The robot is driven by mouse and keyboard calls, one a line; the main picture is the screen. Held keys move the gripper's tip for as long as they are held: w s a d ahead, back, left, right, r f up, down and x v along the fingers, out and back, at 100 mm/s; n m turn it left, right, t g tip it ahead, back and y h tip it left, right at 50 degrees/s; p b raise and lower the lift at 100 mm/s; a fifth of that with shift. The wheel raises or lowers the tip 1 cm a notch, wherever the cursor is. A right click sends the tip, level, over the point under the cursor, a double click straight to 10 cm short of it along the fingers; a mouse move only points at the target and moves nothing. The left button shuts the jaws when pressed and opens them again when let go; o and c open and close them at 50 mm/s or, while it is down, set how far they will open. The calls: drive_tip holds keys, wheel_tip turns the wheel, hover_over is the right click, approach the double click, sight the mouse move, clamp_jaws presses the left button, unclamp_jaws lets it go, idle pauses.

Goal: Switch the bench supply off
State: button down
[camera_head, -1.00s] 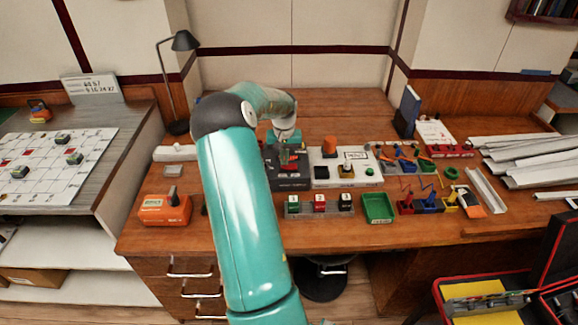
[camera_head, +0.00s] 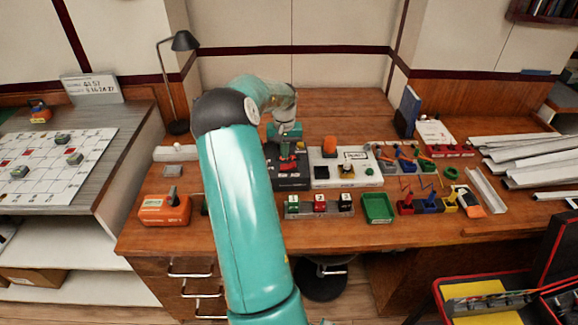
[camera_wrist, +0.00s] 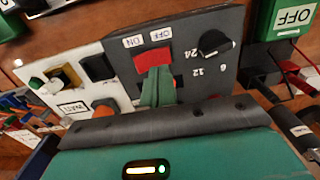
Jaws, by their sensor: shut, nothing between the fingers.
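The marks appear upside down there. In the head view the supply (camera_head: 291,182) lies on the desk just beyond the numbered blocks. My gripper (camera_wrist: 158,88) is shut and empty, its green fingertips right at the red switch; I cannot tell whether they touch it. In the head view my gripper (camera_head: 287,150) is over the panel's back part. The switch's exact tilt is unclear.
A white panel (camera_head: 325,180) with an orange lamp adjoins the supply on the right. Numbered blocks (camera_head: 319,202) and a green tray (camera_head: 377,208) stand in front. An orange box (camera_head: 163,212) with a dark handle is at left. Bare desk shows behind.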

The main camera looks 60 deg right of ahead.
sight(284, 167)
wheel_tip(284, 167, up, 4)
drive_tip(key=shift+f, duration=0.15)
idle(0.3)
drive_tip(key=shift+w, duration=0.1)
idle(0.4)
drive_tip(key=w+a+r+n+t, duration=0.15)
drive_tip(key=w+a+r, duration=0.3)
drive_tip(key=a, duration=0.65)
drive_tip(key=w+a+r+n+t, duration=0.1)
drive_tip(key=w+a+r+n, duration=0.15)
drive_tip(key=a+r, duration=0.55)
drive_tip(key=w+a+r+n+t, duration=0.1)
drive_tip(key=w+a+r, duration=0.25)
drive_tip(key=a, duration=0.95)
drive_tip(key=s+a+n+t, duration=0.1)
drive_tip(key=s+a+n, duration=0.2)
drive_tip(key=a, duration=1)
drive_tip(key=s+a+r+n+t, duration=0.1)
drive_tip(key=s+a+n, duration=0.3)
drive_tip(key=s+a, duration=0.4)
drive_tip(key=a, duration=0.4)
drive_tip(key=shift+s+a+n, duration=0.15)
drive_tip(key=shift+a+n, duration=0.15)
drive_tip(key=shift+a, duration=0.1)
